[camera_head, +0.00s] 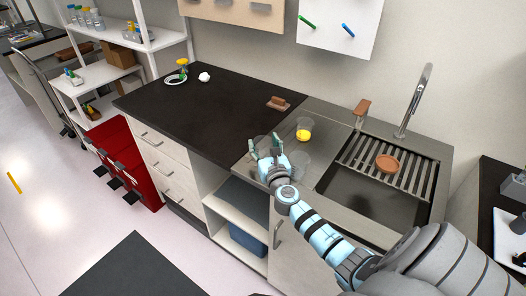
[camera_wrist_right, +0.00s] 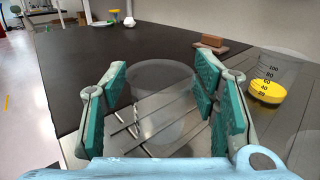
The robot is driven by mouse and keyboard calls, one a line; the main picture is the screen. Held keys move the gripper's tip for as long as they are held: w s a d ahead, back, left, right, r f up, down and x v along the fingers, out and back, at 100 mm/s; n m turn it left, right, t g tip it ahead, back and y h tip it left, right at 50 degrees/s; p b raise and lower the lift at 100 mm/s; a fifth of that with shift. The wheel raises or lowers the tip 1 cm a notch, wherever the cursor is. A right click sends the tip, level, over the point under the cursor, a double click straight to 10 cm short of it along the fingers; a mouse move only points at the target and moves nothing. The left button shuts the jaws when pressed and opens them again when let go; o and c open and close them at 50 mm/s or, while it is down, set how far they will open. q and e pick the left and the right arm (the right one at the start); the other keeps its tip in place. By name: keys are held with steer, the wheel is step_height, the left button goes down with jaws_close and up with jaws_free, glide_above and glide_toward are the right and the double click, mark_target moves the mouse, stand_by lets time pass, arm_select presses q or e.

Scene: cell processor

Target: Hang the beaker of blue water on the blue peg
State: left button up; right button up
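The blue peg (camera_head: 348,30) sticks out of a white wall board, right of a green peg (camera_head: 308,23). My right gripper (camera_head: 265,148) is open over the steel counter. In the right wrist view, a clear beaker (camera_wrist_right: 160,112) stands upright between or just beyond its spread fingers; I cannot tell whether they touch it. No blue water shows in it. A beaker with yellow content (camera_head: 303,134) stands to the right, also in the wrist view (camera_wrist_right: 266,94). Another clear beaker (camera_head: 301,163) stands right of the gripper in the head view. My left gripper is not in view.
A sink (camera_head: 370,195) with a slatted rack and tall faucet (camera_head: 412,105) lies right of the beakers. A brown block (camera_head: 278,103) sits behind them. The black countertop (camera_head: 200,105) at left is mostly clear. A wooden board (camera_head: 235,12) hangs left of the pegs.

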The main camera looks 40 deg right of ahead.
steer(key=c, duration=0.5)
step_height(320, 180, up, 18)
steer(key=p, duration=1)
steer(key=shift+p, duration=0.4)
steer(key=o, duration=0.3)
jaws_close()
